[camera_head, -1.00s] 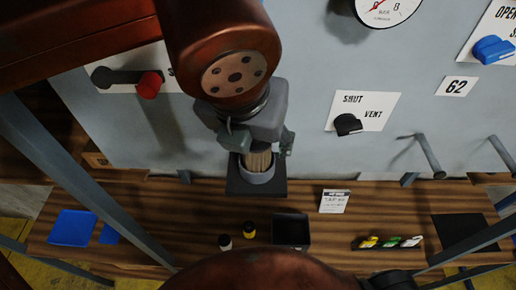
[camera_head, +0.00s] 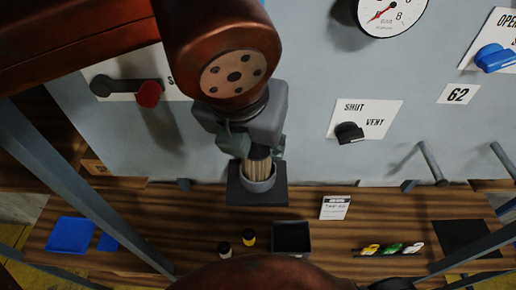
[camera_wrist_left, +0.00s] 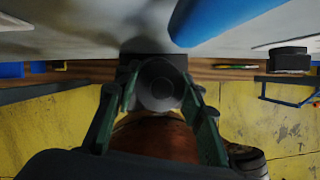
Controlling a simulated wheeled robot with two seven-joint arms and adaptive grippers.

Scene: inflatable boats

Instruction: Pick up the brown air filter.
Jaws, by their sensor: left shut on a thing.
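The brown air filter (camera_head: 259,169) is a ribbed, tan-brown cylinder in the head view. It stands upright with its lower end in a grey round cup (camera_head: 260,186) on a dark square base (camera_head: 240,196). My left gripper (camera_head: 257,154) comes down from above and is shut on the filter's upper part, with a finger on each side. In the left wrist view, a dark round end (camera_wrist_left: 160,90) shows between the green-grey fingers of the left gripper (camera_wrist_left: 159,84). My right gripper is not in view.
A grey panel with a red knob (camera_head: 148,94), a black vent knob (camera_head: 349,133) and a gauge (camera_head: 390,14) rises behind. On the wooden shelf are a black open box (camera_head: 291,238), two small bottles, a small sign (camera_head: 335,207) and a blue sheet (camera_head: 71,235).

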